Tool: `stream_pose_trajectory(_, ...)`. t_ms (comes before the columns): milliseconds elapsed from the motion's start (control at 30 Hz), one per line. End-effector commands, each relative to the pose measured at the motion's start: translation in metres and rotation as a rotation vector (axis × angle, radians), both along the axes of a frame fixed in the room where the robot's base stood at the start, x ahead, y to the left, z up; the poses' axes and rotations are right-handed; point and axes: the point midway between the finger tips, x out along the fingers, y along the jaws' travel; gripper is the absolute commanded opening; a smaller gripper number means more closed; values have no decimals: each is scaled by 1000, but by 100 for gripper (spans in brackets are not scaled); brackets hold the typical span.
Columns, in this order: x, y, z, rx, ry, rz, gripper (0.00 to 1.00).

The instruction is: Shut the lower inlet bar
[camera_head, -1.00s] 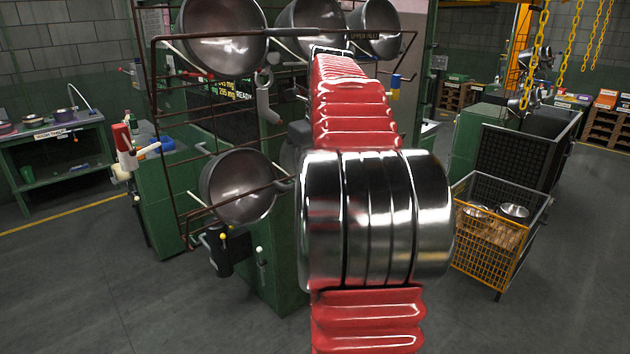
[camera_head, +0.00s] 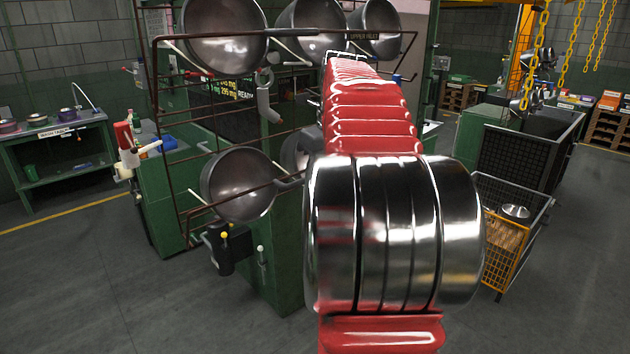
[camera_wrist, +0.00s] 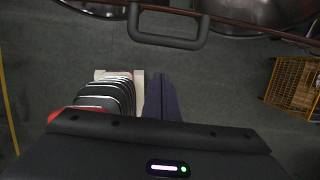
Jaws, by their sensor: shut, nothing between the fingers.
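The lower inlet bar (camera_head: 245,195) is a thin brown rod crossing in front of the lower left pot (camera_head: 225,178). A grey handle (camera_head: 290,182) sits on its right part, beside my arm. In the wrist view a brown rod (camera_wrist: 245,25) with a dark grey U-shaped handle (camera_wrist: 168,42) crosses the top; it looks like the same bar. My gripper (camera_wrist: 162,85) shows there as dark fingers together, shut and empty, below the handle in the picture and apart from it. In the head view my red and chrome arm hides the gripper and the bar's right end.
A dark lever box (camera_head: 232,250) stands below the lower pot. An orange mesh basket (camera_head: 505,250) with a pot stands at right. The floor at left is clear.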

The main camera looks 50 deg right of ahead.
Motion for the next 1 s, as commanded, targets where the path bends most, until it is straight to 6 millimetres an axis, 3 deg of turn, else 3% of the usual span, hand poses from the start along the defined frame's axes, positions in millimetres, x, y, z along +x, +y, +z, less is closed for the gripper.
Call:
stream_pose_trajectory(700,12,-2,74,-1,0,2,0)
stream_pose_trajectory(1000,15,-2,95,1,2,2,0)
